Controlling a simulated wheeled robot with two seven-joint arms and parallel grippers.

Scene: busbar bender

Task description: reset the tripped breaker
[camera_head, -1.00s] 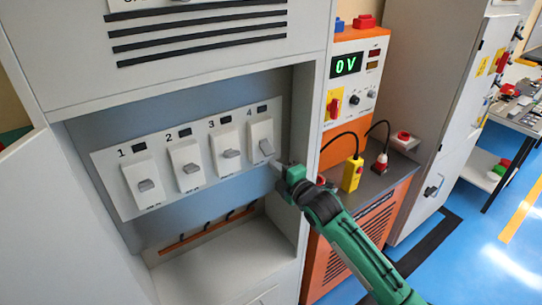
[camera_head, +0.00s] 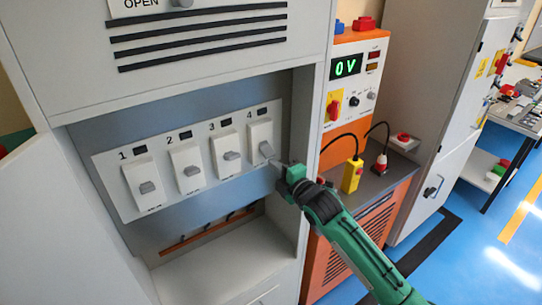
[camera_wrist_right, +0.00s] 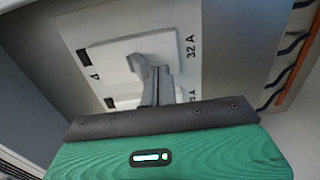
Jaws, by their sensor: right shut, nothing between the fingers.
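A white panel (camera_head: 215,188) inside the open cabinet carries breakers numbered 1 to 4. Breaker 1 (camera_head: 140,175), breaker 2 (camera_head: 185,158) and breaker 3 (camera_head: 225,142) have their grey levers low on the body. Breaker 4 (camera_head: 259,133) has a grey lever (camera_head: 265,148) that looks tilted and is partly hidden by my fingers. My right gripper (camera_head: 273,160) is shut and empty, its tips at breaker 4's lever; they seem to touch it. In the right wrist view the shut fingers (camera_wrist_right: 156,85) overlap breaker 4 (camera_wrist_right: 119,56), marked 32 A. My left gripper is out of view.
The cabinet's side wall (camera_head: 304,130) stands close to my right gripper. An orange unit (camera_head: 355,235) with a 0 V display (camera_head: 347,66), a yellow plug (camera_head: 352,175) and cables is right of it. The cabinet floor (camera_head: 225,260) below the breakers is clear.

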